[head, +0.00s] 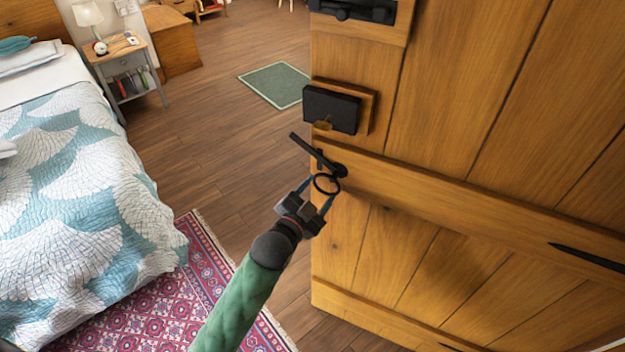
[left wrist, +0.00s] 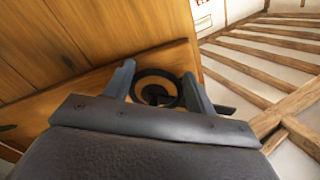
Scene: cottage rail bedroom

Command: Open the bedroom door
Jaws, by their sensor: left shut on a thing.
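The bedroom door (head: 450,150) is a plank door of warm brown wood, filling the right of the head view. Its free edge stands clear of any frame, with room floor showing past it. A black ring handle (head: 327,184) and a black latch lever (head: 312,152) sit near that edge. My left gripper (head: 323,196) is at the ring, its two fingers closed on it. In the left wrist view the ring (left wrist: 157,88) shows between the fingertips, against the door (left wrist: 90,45). My right gripper is not in view.
A black lock box (head: 331,110) is fixed above the handle. A bed (head: 75,215) with a patterned quilt stands at left, over a red rug (head: 215,265). A nightstand (head: 125,60) and green mat (head: 275,84) lie farther back. Wooden floor between bed and door is clear.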

